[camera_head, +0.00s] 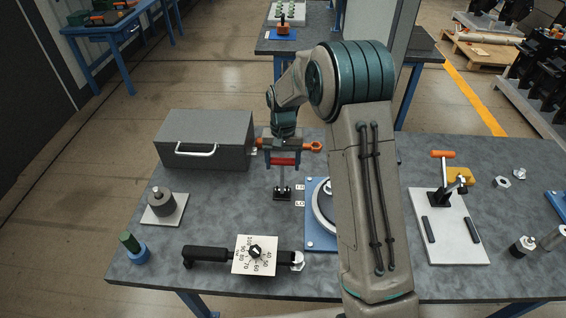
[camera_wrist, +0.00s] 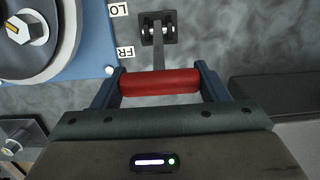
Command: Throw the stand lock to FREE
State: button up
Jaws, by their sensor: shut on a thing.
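The stand lock is a lever with a red grip (camera_wrist: 160,82) on a grey stem (camera_wrist: 158,50), rising from a small dark base (camera_wrist: 158,27). The base also shows in the head view (camera_head: 283,194). My gripper (camera_wrist: 158,84) is shut on the red grip, one finger at each end; in the head view my gripper (camera_head: 283,160) is above and behind the base. The stem leans from the base toward the FR side. My arm hides part of the stand in the head view.
A grey box (camera_head: 205,140) with a handle stands left of my gripper. An orange-ended bar (camera_head: 315,146) shows by my gripper. A torque wrench (camera_head: 210,254) with a dial card lies in front. A white plate (camera_head: 450,240) with an orange-handled clamp stands right.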

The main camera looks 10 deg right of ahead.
jog(key=shift+w+d+f+b, duration=0.1)
jog(key=shift+w+f+b, duration=0.15)
jog(key=shift+w, duration=0.25)
jog(key=shift+w+f+b, duration=0.15)
jog(key=shift+w+b, duration=0.05)
jog(key=shift+w, duration=0.25)
jog(key=o, duration=1.4)
jog(key=shift+w+d+f, duration=0.1)
jog(key=r, duration=0.4)
jog(key=w+r+b, duration=0.1)
jog(key=r, duration=0.4)
jog(key=r+b, duration=0.1)
jog(key=r, duration=0.3)
jog(key=shift+w+r, duration=0.15)
jog(key=shift+r, duration=0.25)
